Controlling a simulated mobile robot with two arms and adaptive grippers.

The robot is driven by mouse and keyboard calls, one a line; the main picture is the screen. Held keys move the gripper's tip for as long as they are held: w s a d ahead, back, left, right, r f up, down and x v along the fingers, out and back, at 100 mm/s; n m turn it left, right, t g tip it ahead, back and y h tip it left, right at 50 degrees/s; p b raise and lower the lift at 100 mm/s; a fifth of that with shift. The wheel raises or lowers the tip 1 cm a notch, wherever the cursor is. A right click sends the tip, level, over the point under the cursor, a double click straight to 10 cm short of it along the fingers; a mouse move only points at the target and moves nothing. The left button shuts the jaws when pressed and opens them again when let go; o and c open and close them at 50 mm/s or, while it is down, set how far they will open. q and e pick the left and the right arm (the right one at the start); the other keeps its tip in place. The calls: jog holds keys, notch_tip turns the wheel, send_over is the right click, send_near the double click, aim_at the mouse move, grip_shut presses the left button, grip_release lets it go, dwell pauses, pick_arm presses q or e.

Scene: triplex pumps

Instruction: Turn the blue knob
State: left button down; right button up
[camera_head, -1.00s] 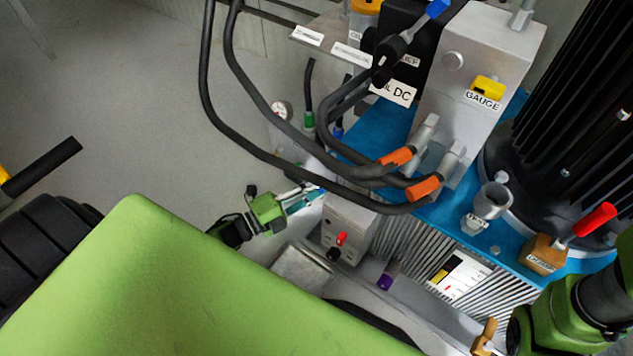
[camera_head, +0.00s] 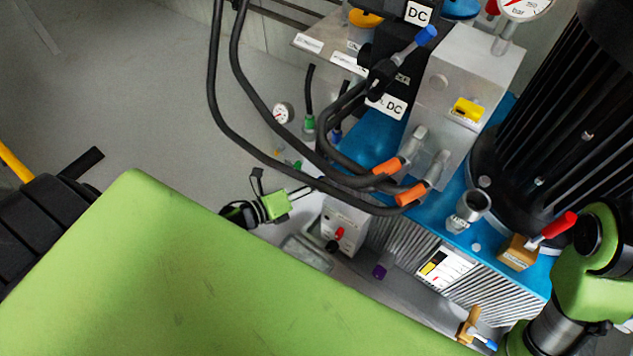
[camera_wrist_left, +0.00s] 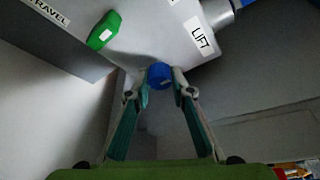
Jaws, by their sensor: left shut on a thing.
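The blue knob (camera_wrist_left: 160,76) is round and sits below the edge of a grey metal block in the left wrist view. My left gripper (camera_wrist_left: 161,88) has a fingertip on each side of it and is shut on it. In the head view, my left gripper (camera_head: 305,189) reaches in beside the pump unit, close to the black hoses. I cannot make out the knob it holds there. My right arm shows at the lower right of the head view, but its fingertips are not in view.
A green knob (camera_wrist_left: 103,31) and a LIFT label (camera_wrist_left: 202,37) are near the blue knob. Black hoses (camera_head: 262,151) with orange collars loop close to the left gripper. A blue-tipped lever (camera_head: 425,36) and a red-handled valve (camera_head: 557,226) are on the unit. The floor at left is clear.

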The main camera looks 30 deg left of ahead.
dwell(0.4)
pick_arm(q)
jog(key=c, duration=1.8)
grip_release()
jog(key=shift+s, duration=0.1)
jog(key=shift+v, duration=5.95)
